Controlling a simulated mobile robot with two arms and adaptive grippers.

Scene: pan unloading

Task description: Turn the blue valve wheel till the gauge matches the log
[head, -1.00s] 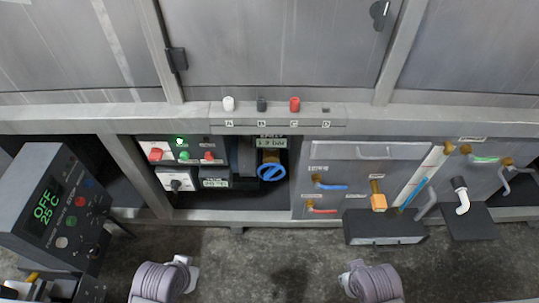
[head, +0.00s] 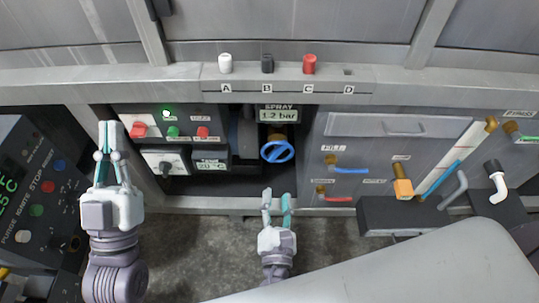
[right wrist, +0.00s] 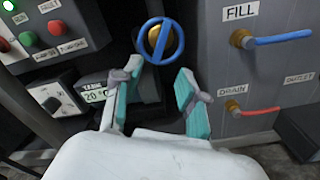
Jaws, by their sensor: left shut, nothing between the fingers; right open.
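The blue valve wheel (head: 277,152) is a ring with a crossbar on a brass fitting, inside the dark recess. It also shows in the right wrist view (right wrist: 162,38), just beyond the fingertips. The gauge (head: 279,116) above it is a small display labelled SPRAY, reading 1.2 bar. My right gripper (head: 277,200) is open and empty, below and in front of the wheel, not touching it. In the right wrist view its teal fingers (right wrist: 158,78) are spread apart. My left gripper (head: 109,138) is shut and empty, raised in front of the recess's left side. I see no log.
A switch panel (head: 178,125) and a TANK display (head: 211,165) reading 20 °C are left of the wheel. Right are a FILL handle (head: 350,171), a red DRAIN handle (head: 338,199) and pipes. A control box (head: 38,190) stands left. Knobs A to C line the ledge (head: 388,90).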

